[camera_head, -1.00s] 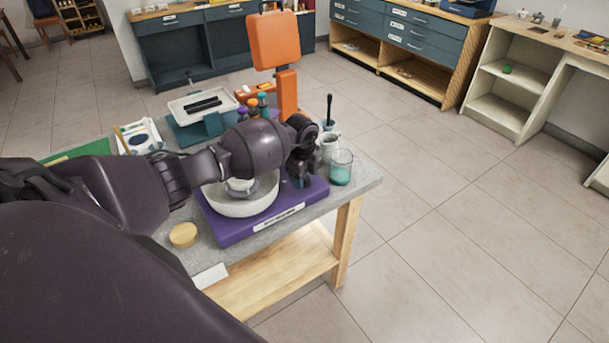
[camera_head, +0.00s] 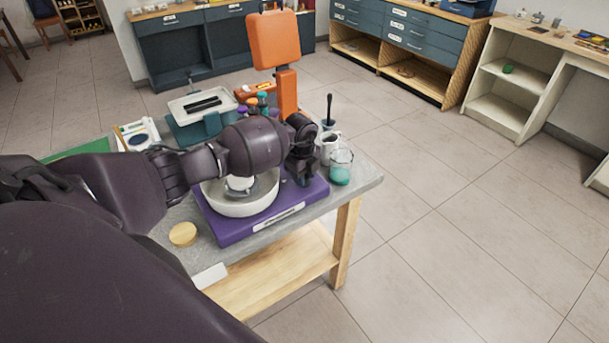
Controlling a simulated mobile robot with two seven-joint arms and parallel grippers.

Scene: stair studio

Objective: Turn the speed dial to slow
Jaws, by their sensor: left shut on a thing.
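A purple machine (camera_head: 228,231) with a white label on its front stands on the grey-topped table. A white bowl (camera_head: 243,208) sits on its left part, with a pale and grey piece inside. My left arm reaches across above the bowl. My left gripper (camera_head: 304,178) points down at the right end of the purple machine and is shut on the speed dial. The dial itself is hidden behind the gripper, so its setting cannot be read. My right gripper is out of view.
A glass with teal liquid (camera_head: 340,174) and a light mug (camera_head: 329,148) stand close to the right of the gripper. An orange upright stand (camera_head: 275,42), a white tray (camera_head: 197,106) and small bottles are behind. A round tan lid (camera_head: 183,234) lies in front.

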